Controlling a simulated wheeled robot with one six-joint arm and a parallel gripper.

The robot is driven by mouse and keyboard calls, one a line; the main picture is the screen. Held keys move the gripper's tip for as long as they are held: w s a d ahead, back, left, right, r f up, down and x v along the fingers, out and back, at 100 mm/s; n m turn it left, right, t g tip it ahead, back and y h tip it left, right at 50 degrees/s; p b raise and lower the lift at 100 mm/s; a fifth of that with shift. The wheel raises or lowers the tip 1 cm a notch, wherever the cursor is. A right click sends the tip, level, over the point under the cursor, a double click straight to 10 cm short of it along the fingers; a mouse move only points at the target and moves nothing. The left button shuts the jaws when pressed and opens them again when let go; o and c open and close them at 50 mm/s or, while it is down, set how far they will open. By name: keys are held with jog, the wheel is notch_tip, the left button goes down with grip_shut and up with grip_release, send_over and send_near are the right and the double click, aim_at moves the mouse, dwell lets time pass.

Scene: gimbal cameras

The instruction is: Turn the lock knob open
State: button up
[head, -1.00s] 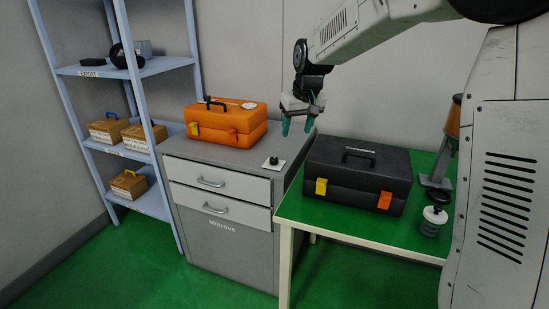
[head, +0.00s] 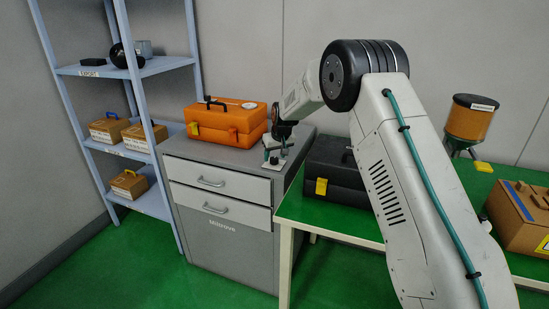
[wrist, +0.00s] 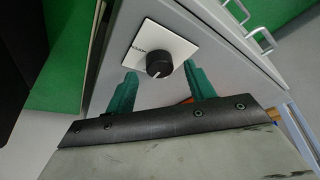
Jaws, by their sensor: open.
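The lock knob (wrist: 159,63) is a black round dial with a pale pointer mark on a white square plate (wrist: 172,41), set on the grey cabinet top. In the head view the plate (head: 274,163) shows at the cabinet's front right corner, with my gripper (head: 276,150) over it and hiding most of the knob. In the wrist view my gripper (wrist: 161,86) has its two green fingers apart, one to each side and just short of the knob. They hold nothing. I cannot tell if the fingertips touch the plate.
An orange toolbox (head: 226,122) stands on the grey cabinet (head: 180,143) behind my gripper. A black toolbox (head: 333,184) stands on the green table (head: 318,214) to the right, partly hidden by my arm. A blue shelf (head: 170,128) is at left.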

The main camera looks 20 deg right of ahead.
jog(key=shift+x, duration=0.85)
jog(key=c, duration=1)
